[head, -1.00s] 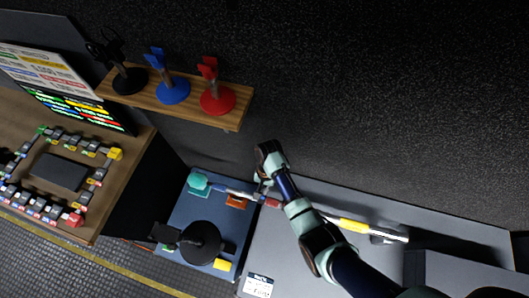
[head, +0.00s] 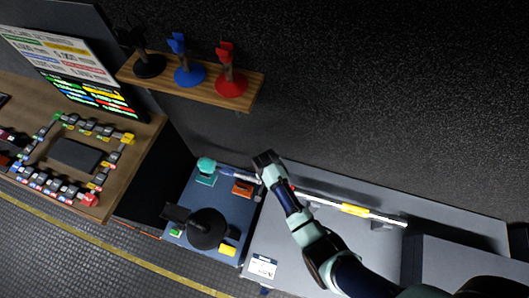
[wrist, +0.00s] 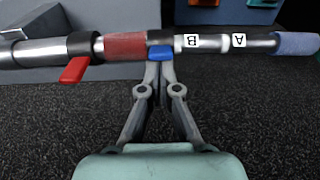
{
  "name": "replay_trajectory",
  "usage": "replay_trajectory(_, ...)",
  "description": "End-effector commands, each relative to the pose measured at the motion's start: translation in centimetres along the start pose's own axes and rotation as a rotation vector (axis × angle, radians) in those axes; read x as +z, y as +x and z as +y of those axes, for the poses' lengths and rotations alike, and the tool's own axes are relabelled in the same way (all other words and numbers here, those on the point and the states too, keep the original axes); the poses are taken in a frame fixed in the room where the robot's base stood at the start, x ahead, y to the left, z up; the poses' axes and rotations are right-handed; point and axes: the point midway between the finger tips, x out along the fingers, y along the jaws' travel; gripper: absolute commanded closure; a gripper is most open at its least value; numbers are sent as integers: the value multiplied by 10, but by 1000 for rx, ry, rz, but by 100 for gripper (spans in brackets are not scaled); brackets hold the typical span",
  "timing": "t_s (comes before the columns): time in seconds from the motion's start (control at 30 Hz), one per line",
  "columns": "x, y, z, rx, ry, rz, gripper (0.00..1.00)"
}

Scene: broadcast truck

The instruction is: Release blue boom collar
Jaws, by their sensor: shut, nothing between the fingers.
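The boom pole lies across the top of the wrist view, with a bare metal section, a red sleeve (wrist: 125,46), white B and A labels (wrist: 214,41) and a blue-grey end (wrist: 297,43). The blue collar lever (wrist: 160,53) sits just right of the red sleeve, under a dark ring. My gripper (wrist: 158,66) is shut and empty, its tips right at the blue lever; I cannot tell whether they touch it. A red lever (wrist: 75,70) hangs from another dark collar to the left. In the head view my gripper (head: 268,178) hides part of the pole.
The pole's yellow section (head: 354,209) extends right along the grey counter. A blue mat (head: 233,210) holds a teal rest (head: 206,167), an orange block (head: 242,188) and a black round object (head: 207,229). A shelf (head: 200,88) with black, blue and red stands is above left.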

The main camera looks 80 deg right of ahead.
Motion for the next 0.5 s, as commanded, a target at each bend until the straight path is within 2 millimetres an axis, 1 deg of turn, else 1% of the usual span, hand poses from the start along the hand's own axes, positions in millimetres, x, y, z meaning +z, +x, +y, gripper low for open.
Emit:
replay_trajectory(0.03,4,-2,2,2,0,40,100)
replay_trajectory(0.13,8,0,3,3,4,137,100)
replay_trajectory(0.5,33,13,2,1,4,481,100)
